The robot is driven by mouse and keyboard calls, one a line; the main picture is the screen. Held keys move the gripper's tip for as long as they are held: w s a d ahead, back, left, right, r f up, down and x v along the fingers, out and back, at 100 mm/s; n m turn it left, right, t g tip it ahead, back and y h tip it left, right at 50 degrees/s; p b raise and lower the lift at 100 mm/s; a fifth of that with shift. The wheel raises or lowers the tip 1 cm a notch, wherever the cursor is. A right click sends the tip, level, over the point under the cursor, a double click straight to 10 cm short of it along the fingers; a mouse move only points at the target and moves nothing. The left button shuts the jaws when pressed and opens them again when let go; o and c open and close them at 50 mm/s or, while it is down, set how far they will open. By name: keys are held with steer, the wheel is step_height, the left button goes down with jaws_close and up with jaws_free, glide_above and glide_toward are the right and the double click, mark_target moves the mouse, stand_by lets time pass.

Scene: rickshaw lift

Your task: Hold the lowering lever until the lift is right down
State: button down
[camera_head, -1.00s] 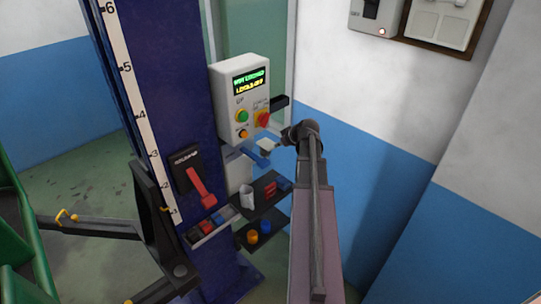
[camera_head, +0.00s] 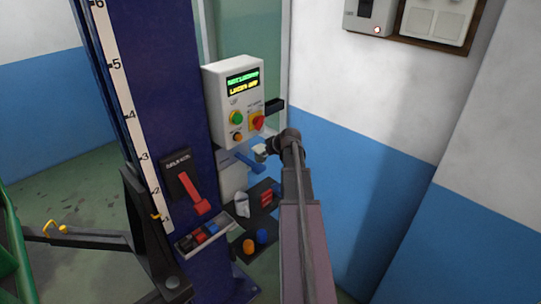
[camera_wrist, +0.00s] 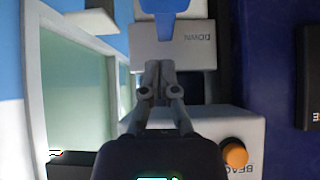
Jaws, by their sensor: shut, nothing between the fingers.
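The lowering lever is the blue handle (camera_head: 250,163) under the control box in the head view. In the wrist view the blue lever (camera_wrist: 165,10) stands beyond a pale plate marked DOWN (camera_wrist: 195,48), which appears upside down. My gripper (camera_wrist: 160,68) is shut and empty, its tips over the plate's edge, short of the blue part in the picture. In the head view my gripper (camera_head: 262,152) is close above and right of the lever; contact cannot be told. The lift's dark carriage (camera_head: 150,225) is low on the blue column, its yellow pointer near the scale's 1.
The control box (camera_head: 236,100) has a lit display, green and orange buttons and a red knob. A red lever (camera_head: 195,190) is on the column. Below are a tray (camera_head: 205,240) and shelves with small parts. A lift arm (camera_head: 75,235) reaches left. The wall is close on the right.

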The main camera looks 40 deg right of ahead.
mark_target(258, 165)
steer(key=shift+b+x, duration=0.6)
steer(key=shift+x, duration=0.55)
steer(key=shift+s+f+b, duration=0.1)
steer(key=shift+f+b, duration=1.75)
steer(key=shift+f, duration=0.1)
